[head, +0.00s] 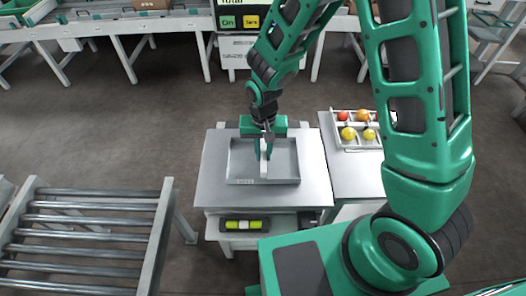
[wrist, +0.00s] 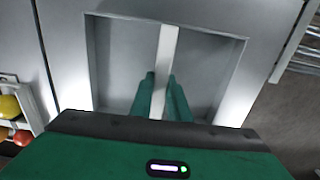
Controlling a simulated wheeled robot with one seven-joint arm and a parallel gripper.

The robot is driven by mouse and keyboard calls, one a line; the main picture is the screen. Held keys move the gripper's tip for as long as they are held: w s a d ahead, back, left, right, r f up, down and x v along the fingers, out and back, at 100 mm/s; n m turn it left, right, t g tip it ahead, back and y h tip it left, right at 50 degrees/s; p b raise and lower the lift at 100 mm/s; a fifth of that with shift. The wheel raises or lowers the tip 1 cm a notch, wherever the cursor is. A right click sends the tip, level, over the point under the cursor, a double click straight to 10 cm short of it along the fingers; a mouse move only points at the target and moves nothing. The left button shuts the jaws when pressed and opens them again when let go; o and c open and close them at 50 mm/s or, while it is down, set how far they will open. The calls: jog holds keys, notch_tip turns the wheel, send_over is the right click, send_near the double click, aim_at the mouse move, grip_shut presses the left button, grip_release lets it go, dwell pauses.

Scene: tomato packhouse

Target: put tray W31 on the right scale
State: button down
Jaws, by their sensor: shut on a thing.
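A shallow grey tray (head: 286,168) with a light bar across its middle sits over a flat metal platform (head: 213,170) in the head view. I cannot tell whether it touches the platform, and I can read no W31 label. My gripper (head: 263,154) is shut on the tray's middle bar, pointing down. In the wrist view, the green fingers of my gripper (wrist: 161,85) lie on both sides of the white bar, inside the tray (wrist: 108,62). The platform's front carries a dark panel with a yellow-green strip (head: 243,225); no reading is legible.
A divided tray (head: 347,147) with several red, orange and yellow tomatoes stands on the adjoining surface at right. A roller conveyor (head: 84,219) stands at left. A screen with green and yellow keys (head: 240,20) is at the back. Open floor lies between.

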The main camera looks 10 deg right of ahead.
jog(key=shift+f, duration=0.25)
jog(key=c, duration=1.6)
grip_release()
jog(key=c, duration=0.3)
jog(key=shift+r, duration=0.1)
jog(key=shift+r, duration=3.45)
